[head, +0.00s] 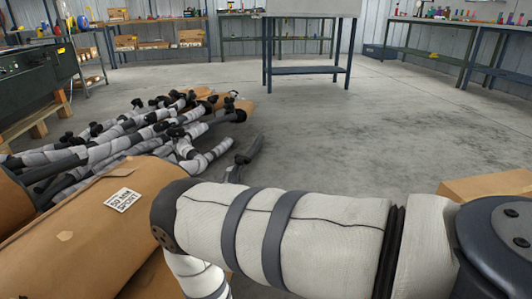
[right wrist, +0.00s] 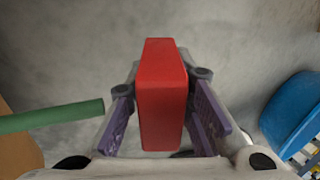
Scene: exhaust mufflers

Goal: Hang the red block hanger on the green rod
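The red block hanger (right wrist: 163,97) is in the middle of the right wrist view, between the purple pads of my right gripper (right wrist: 164,84). The fingers press on both its sides and hold it above the grey floor; any hook or hole on it is hidden. The green rod (right wrist: 52,117) comes in from the left edge of that view. Its free end points at the gripper and stops a little left of the left finger, apart from the block. In the head view my white arm crosses the front, but neither gripper shows. My left gripper is in no view.
In the right wrist view, a blue round container (right wrist: 290,104) stands at the right. A blue-legged table (head: 308,71) stands at the back. The middle floor is clear.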

